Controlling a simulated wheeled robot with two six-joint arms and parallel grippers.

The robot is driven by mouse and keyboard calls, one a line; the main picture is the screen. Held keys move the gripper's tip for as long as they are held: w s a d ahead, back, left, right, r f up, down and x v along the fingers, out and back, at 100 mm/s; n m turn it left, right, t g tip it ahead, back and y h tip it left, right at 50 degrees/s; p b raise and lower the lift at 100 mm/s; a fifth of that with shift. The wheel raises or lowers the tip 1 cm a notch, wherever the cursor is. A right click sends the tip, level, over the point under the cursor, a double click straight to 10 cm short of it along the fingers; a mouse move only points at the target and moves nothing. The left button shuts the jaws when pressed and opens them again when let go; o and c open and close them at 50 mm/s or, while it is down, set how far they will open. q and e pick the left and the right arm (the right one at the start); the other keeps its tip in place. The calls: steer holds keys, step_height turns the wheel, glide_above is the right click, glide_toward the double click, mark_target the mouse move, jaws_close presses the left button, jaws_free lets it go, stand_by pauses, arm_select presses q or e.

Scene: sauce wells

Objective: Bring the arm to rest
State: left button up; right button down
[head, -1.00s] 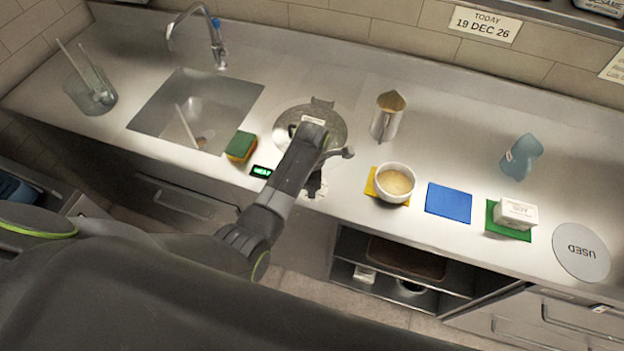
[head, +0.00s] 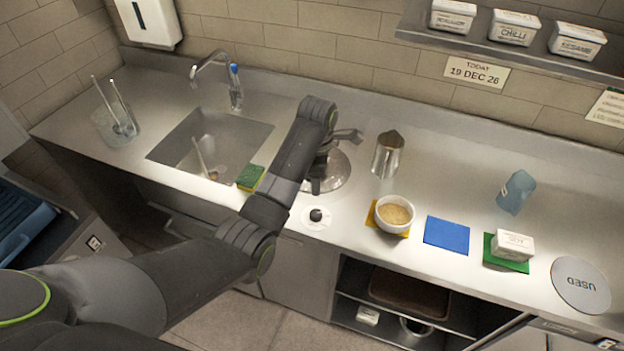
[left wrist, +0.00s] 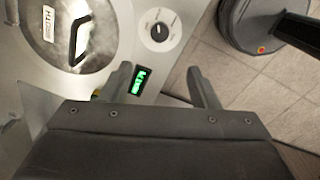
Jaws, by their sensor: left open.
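My left arm reaches in from the left in the head view. Its gripper (head: 336,158) is above the counter, in front of a round steel lid (head: 342,182) that it partly hides. In the left wrist view the two fingers (left wrist: 162,86) are spread apart with nothing held between them. Past them show a green-lit display (left wrist: 140,81), a dial (left wrist: 160,31) and the lid (left wrist: 62,50) with its black handle and a label. The right gripper is in neither view.
A white bowl (head: 394,217) of tan contents stands on a yellow mat, beside a blue mat (head: 447,235). A steel jug (head: 388,155) stands behind. A sponge (head: 249,177) lies by the sink (head: 240,136). A white tub (head: 512,246) sits on a green mat.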

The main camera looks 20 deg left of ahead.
arm_select(q)
steer(key=shift+r, duration=0.8)
steer(key=shift+f, duration=0.1)
